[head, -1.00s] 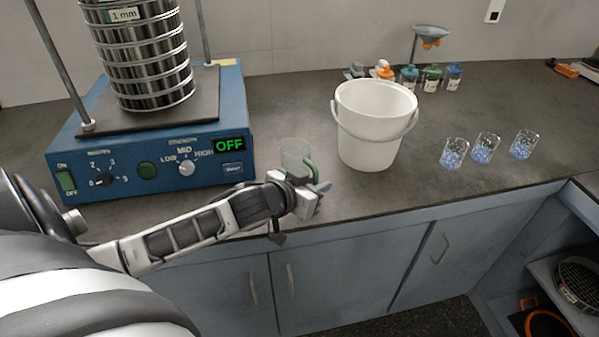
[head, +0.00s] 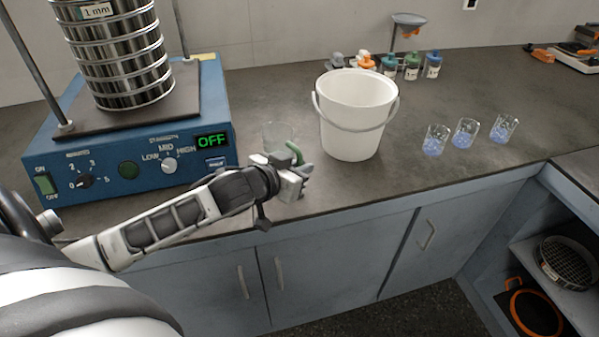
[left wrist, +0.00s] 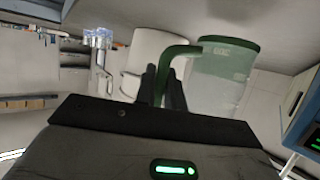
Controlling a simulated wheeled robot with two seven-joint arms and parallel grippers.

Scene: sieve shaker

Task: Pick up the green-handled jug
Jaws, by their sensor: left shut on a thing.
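The green-handled jug (head: 277,136) is a clear jug that stands on the counter between the blue shaker and the white bucket. My left gripper (head: 296,171) is at its near right side and partly covers it and its green handle. In the left wrist view the green handle (left wrist: 181,50) passes between the two dark fingers (left wrist: 161,88), which are shut on it. The clear body of the jug (left wrist: 215,80) with its green rim is just right of the fingers. Whether the jug's base touches the counter is hard to tell. My right gripper is not in view.
The white bucket (head: 355,112) stands close to the right of the jug. The blue sieve shaker (head: 110,155), its display reading OFF, is to the left. Three glasses with blue contents (head: 465,134) stand further right. Small bottles (head: 411,68) line the back.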

